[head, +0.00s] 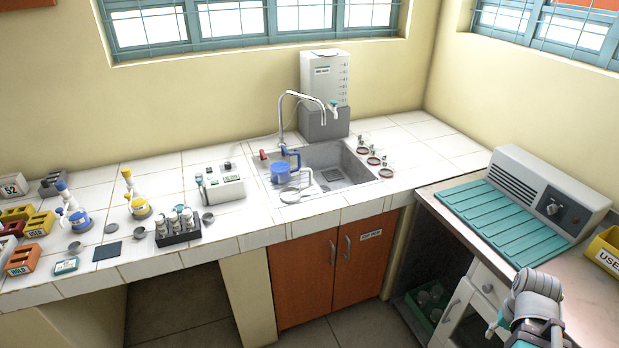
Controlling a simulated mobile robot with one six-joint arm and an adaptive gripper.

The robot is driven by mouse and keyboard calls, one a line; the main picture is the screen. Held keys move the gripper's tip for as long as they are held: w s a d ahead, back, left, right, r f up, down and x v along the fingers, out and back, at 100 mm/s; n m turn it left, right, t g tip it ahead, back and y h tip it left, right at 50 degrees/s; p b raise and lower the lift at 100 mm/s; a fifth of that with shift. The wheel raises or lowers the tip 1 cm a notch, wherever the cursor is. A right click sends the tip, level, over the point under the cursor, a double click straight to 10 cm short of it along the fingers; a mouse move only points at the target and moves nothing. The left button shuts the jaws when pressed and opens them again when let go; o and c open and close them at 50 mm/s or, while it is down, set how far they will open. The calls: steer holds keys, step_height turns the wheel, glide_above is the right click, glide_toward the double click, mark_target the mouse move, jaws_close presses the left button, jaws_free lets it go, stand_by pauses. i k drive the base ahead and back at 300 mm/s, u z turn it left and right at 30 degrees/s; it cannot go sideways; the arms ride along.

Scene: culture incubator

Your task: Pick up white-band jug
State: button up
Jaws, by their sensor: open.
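A blue jug (280,173) with a blue handle stands at the left side of the sink. It is small in the picture, and I cannot make out a white band on it. No other jug with a clear white band can be told at this size. My gripper (538,336) is at the bottom right, partly cut off by the picture edge. It is open, over the right-hand counter and far from the blue jug. Its fingertips are hard to make out.
The sink (345,174) has a tall curved faucet (283,120) and a water tank (325,82) behind it. A white device (222,187), a tube rack (178,232) and several bottles stand left. A teal draining mat (510,222) lies right.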

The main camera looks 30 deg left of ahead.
mark_target(296, 182)
steer(key=u, duration=0.15)
steer(key=i, duration=0.6)
steer(key=u, duration=0.6)
steer(key=i, duration=0.55)
steer(key=u, duration=0.45)
